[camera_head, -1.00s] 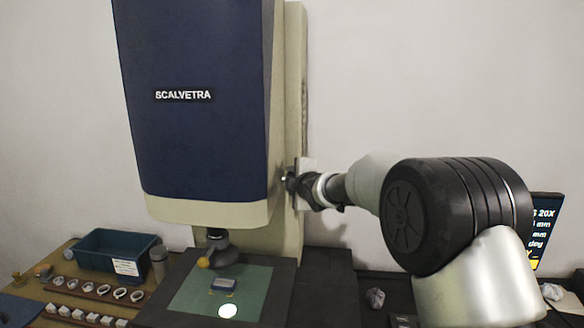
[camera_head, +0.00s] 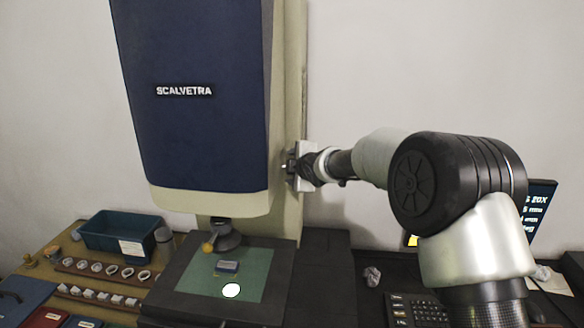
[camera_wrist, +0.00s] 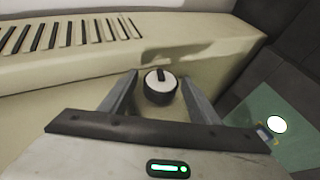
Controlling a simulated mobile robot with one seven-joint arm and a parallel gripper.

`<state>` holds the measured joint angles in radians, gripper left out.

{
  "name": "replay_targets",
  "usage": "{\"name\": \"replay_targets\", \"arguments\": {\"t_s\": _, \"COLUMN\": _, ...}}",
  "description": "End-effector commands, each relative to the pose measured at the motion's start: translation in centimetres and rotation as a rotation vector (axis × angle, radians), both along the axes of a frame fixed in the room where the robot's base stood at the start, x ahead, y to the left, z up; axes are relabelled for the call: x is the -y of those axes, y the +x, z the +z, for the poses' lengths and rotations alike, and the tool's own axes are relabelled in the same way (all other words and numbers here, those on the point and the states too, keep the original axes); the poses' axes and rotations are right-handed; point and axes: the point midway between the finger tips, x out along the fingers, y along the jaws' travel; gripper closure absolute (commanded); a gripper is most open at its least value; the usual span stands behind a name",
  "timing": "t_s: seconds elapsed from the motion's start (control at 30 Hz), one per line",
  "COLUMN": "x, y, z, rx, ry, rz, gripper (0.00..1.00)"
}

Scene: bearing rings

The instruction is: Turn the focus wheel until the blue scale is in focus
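The focus wheel, a round knob with a white face and a dark bar, shows in the wrist view (camera_wrist: 161,86) on the machine's cream side. My gripper (camera_wrist: 158,88) has its two fingers apart, one on each side of the wheel, with a gap seen on both sides.
The SCALVETRA measuring machine (camera_head: 195,120) stands over the dark stage. A monitor (camera_head: 540,205) at the right is partly hidden by my arm. A keypad (camera_head: 418,310) lies below it. A teal bin (camera_head: 115,240) and rows of rings and blocks are at the left.

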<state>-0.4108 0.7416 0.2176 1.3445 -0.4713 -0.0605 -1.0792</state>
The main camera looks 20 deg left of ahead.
Motion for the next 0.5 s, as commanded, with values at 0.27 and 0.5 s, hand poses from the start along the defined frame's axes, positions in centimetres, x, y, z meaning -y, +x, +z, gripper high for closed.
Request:
{"name": "replay_targets", "arguments": {"t_s": 0.27, "x": 0.0, "y": 0.0, "z": 0.0, "rx": 0.0, "ry": 0.0, "rz": 0.0, "gripper": 0.43}}
{"name": "replay_targets", "arguments": {"t_s": 0.5, "x": 1.3, "y": -1.6, "z": 1.0, "rx": 0.002, "ry": 0.001, "rz": -0.001, "gripper": 0.43}}
